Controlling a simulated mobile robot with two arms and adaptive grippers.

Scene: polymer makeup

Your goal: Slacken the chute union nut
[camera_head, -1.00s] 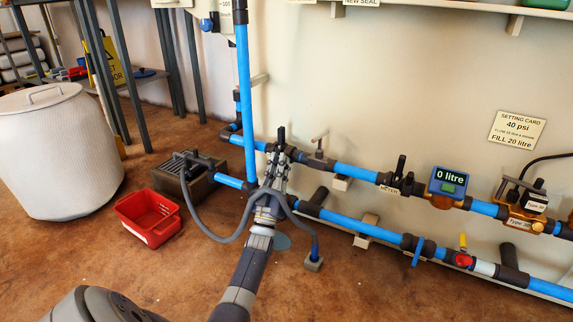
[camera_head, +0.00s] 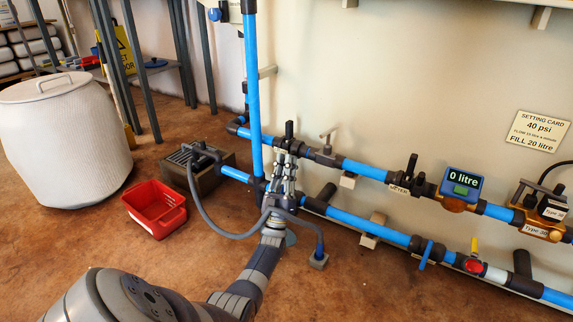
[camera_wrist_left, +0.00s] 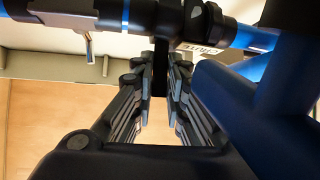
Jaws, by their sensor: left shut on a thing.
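The chute union nut (camera_head: 291,146) is a dark collar with an upright lug on the upper blue pipe run, left of the meter. My left gripper (camera_head: 288,158) reaches it from the front and below, its fingers around the lug. In the left wrist view the dark lug (camera_wrist_left: 160,72) stands between the two finger pads, and the nut (camera_wrist_left: 193,20) is at the top. A partly hidden label (camera_wrist_left: 203,47) hangs beside it. The fingers hide part of the nut in the head view. My right gripper is not in view.
A similar lugged union (camera_head: 411,168) and a meter reading 0 litre (camera_head: 461,186) are to the right. The lower blue pipe (camera_head: 360,224) and a grey hose (camera_head: 215,222) run close to my arm. A red crate (camera_head: 155,208) and white bin (camera_head: 60,140) stand left.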

